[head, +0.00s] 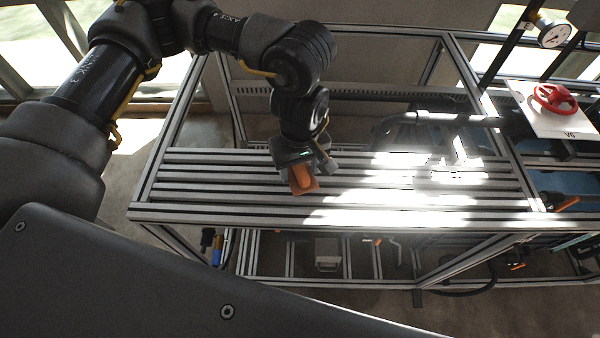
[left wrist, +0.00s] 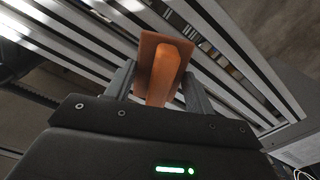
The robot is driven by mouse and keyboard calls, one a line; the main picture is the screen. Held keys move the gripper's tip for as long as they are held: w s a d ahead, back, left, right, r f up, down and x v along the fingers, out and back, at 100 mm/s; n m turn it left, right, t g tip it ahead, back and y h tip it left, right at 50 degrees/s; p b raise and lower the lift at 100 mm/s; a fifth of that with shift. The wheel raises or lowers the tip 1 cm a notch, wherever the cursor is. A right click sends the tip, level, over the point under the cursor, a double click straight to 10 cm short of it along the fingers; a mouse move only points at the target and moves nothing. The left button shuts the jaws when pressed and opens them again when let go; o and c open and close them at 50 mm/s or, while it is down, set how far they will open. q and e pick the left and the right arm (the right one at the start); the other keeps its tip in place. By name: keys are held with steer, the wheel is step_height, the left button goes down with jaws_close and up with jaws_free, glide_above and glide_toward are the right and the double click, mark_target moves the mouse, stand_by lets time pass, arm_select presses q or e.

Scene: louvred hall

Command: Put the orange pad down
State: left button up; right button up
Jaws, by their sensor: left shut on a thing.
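The orange pad (head: 303,182) is at the end of my left arm in the head view, over the slatted top of the metal frame bench (head: 230,213). In the left wrist view the orange pad (left wrist: 163,70) shows a flat plate with a raised grip. My left gripper (head: 302,166) points down, and in the left wrist view its two fingers (left wrist: 157,88) stand on both sides of the pad's grip, shut on it. I cannot tell whether the pad touches the slats. My right gripper is in neither view.
Bright sunlight washes out the slats right of the pad. A grey pipe (head: 440,118) crosses behind on the right. A red valve wheel (head: 554,97) and a gauge (head: 554,36) are at the far right. The slats left of the pad are clear.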

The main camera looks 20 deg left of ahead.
mark_target(300, 176)
arm_select(q)
step_height(300, 176, down, 2)
steer(key=shift+f+p, duration=0.1)
steer(key=shift+p, duration=0.45)
steer(key=shift+f, duration=0.4)
steer(key=shift+f+b, duration=0.2)
steer(key=shift+b, duration=0.1)
steer(key=o, duration=0.9)
steer(key=shift+r, duration=0.1)
steer(key=shift+r, duration=0.1)
